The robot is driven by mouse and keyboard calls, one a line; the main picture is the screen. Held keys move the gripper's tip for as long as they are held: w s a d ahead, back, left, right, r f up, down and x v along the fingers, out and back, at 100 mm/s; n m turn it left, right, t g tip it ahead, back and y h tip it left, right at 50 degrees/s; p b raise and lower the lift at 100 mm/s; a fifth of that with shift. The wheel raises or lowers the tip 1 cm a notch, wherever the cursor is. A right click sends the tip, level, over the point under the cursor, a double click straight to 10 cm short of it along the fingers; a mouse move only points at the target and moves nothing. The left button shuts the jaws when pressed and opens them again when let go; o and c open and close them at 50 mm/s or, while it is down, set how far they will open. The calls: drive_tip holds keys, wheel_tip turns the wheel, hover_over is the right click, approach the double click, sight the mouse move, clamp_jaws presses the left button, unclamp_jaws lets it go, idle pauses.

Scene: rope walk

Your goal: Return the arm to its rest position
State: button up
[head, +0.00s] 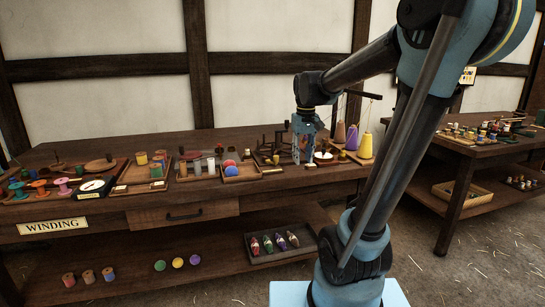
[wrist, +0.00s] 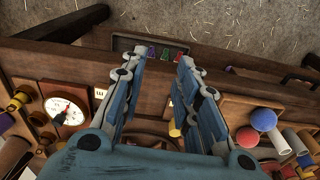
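My gripper (head: 303,150) hangs over the right half of the winding bench (head: 215,210), pointing down among the things on its top. In the wrist view my gripper (wrist: 158,85) shows two blue jointed fingers set well apart, with nothing between the tips. My arm is extended from its base at the front, bent up and over to the left. In the head view the gripper partly hides things behind it on the bench.
The bench top is crowded: spools (head: 40,187), a white dial (head: 92,185), trays and balls (head: 230,168), and tall yarn cones (head: 365,146). A tray of bobbins (head: 281,243) sits on the lower shelf. A second laden table (head: 490,150) stands right. Open floor lies between.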

drive_tip(key=s+d+f+m, duration=0.1)
drive_tip(key=s+d+f, duration=0.3)
drive_tip(key=s+f, duration=0.3)
drive_tip(key=s+d+f+m+t, duration=0.1)
drive_tip(key=s+d+f, duration=0.3)
drive_tip(key=s+f, duration=0.4)
drive_tip(key=s, duration=0.5)
drive_tip(key=shift+s, duration=0.25)
